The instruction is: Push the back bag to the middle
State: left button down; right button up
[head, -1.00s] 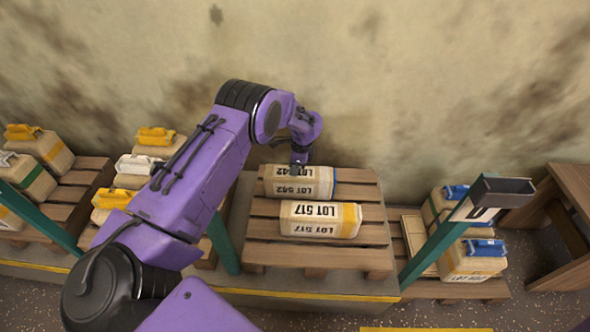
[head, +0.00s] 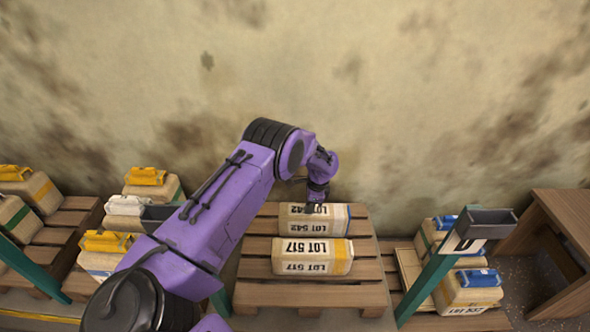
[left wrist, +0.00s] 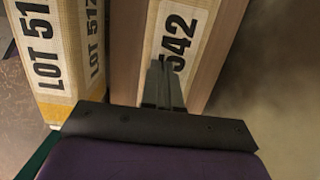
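The back bag (head: 331,218), tan and marked LOT 542, lies on a wooden pallet (head: 300,296) against the back wall. The front bag (head: 312,252), marked LOT 517 with a yellow band, lies in front of it. In the left wrist view the back bag (left wrist: 178,25) and front bag (left wrist: 68,50) are apart, with bare pallet wood between. My left gripper (head: 316,207) is over the back bag, pointing down; in the left wrist view its fingers (left wrist: 163,88) are together, with nothing held. Whether the tips touch the bag is unclear. My right gripper is out of view.
Several bags with yellow and white clips (head: 147,176) sit on pallets at the left. Bags with blue clips (head: 479,277) sit at the right behind a green post (head: 428,278). The pallet's front strip is bare.

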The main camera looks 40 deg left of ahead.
aim_at(342, 213)
pick_arm(q)
jog(key=shift+s+a+r+p, duration=0.15)
jog(key=shift+s+r+p, duration=0.1)
jog(key=shift+p, duration=0.35)
jog(key=shift+a, duration=0.15)
jog(key=w+d+b, duration=0.1)
jog(key=w+d, duration=0.1)
jog(key=d, duration=0.1)
jog(key=w+d+b, duration=0.1)
jog(key=w+d, duration=0.2)
jog(key=w+d+b, duration=0.1)
jog(key=w+d, duration=0.1)
jog(key=d, duration=0.1)
jog(key=shift+w, duration=0.4)
jog(key=shift+w+d+r, duration=0.15)
jog(key=shift+w+d, duration=0.05)
jog(key=shift+d, duration=0.1)
